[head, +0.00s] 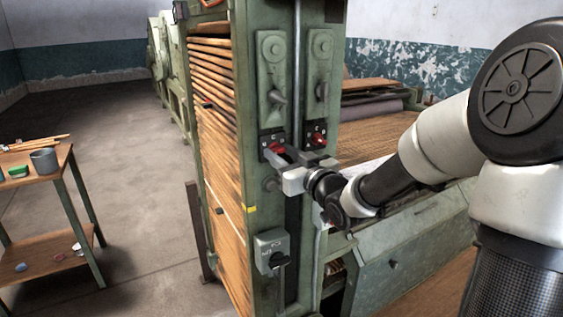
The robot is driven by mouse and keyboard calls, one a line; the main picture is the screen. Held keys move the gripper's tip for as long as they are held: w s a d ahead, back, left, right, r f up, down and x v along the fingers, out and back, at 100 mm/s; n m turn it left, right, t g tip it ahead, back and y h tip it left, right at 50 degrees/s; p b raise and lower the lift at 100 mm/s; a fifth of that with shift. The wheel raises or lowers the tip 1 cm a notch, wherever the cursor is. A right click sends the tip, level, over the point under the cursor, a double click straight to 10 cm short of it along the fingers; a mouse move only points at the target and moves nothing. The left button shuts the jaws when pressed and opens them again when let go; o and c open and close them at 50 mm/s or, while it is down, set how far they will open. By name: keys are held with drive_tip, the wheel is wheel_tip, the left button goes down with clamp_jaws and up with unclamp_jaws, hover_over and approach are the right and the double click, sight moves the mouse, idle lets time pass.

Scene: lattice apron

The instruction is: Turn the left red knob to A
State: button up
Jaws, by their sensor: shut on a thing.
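Two red knobs sit side by side on dark plates on the green machine post (291,60). The left red knob (275,147) is partly hidden by my gripper. The right red knob (317,138) is in clear view and apart from my gripper. My gripper (277,153) reaches in from the right and is shut on the left red knob, its fingers at the knob's front. The letters around the knobs are too small to read, so I cannot tell which mark the left knob points to.
Two grey levers (276,95) (321,90) hang above the knobs. A grey switch box (272,250) with a dark handle is below. A wooden-topped table (50,180) with a grey cup (44,161) stands left. The floor between is clear.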

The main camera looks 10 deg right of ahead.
drive_tip(key=n+b, duration=0.3)
drive_tip(key=shift+f, duration=0.25)
drive_tip(key=shift+r+n+b, duration=0.15)
drive_tip(key=shift+n+b, duration=0.8)
drive_tip(key=shift+n, duration=0.35)
drive_tip(key=o, duration=1.1)
drive_tip(key=shift+c, duration=0.2)
drive_tip(key=shift+s+r, duration=0.1)
drive_tip(key=p+v, duration=0.1)
drive_tip(key=v, duration=1.1)
